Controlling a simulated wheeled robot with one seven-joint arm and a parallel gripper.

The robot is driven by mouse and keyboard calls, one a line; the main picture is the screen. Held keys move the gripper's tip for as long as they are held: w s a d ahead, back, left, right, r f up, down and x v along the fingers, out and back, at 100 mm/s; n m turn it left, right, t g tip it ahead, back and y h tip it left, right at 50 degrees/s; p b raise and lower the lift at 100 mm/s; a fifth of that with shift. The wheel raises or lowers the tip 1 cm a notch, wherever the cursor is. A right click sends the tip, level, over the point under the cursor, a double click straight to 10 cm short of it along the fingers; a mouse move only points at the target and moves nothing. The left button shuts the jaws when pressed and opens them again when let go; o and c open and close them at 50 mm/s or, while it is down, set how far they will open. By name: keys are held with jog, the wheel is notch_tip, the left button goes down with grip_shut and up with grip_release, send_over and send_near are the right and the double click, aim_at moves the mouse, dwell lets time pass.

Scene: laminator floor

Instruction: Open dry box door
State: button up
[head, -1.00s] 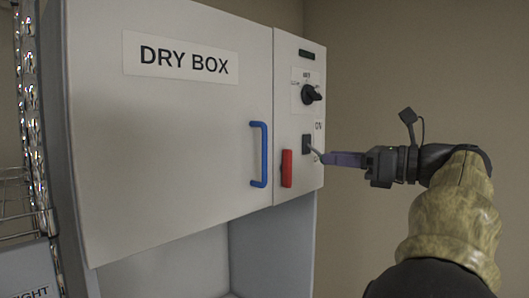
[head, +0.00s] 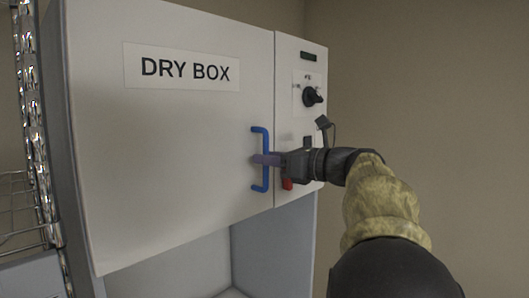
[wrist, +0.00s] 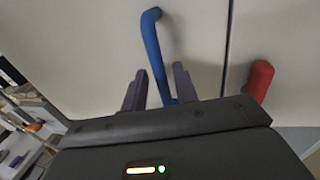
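The dry box door (head: 170,150) is a pale panel with a "DRY BOX" label, and it sits closed in the head view. Its blue handle (head: 265,180) is a vertical bar near the door's right edge. My gripper (head: 262,159) is at the middle of the handle, reaching in from the right. In the wrist view the two fingers of my gripper (wrist: 159,72) are apart, with the blue handle (wrist: 152,40) running between them. There are gaps beside the bar. The handle's lower part is hidden behind my gripper body.
Right of the door is a control panel with a black knob (head: 313,96) and a red handle (head: 287,184), partly hidden by my gripper; the red handle is also close in the wrist view (wrist: 259,78). A wire rack (head: 25,205) stands at the left. Space right of the box looks clear.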

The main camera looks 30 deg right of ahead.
jog(key=shift+w+a+f, duration=0.15)
jog(key=shift+w+a, duration=0.05)
jog(key=shift+w, duration=0.5)
jog(key=shift+s, duration=0.2)
jog(key=shift+c, duration=0.2)
jog(key=shift+s, duration=0.1)
grip_shut()
jog(key=shift+a, duration=0.15)
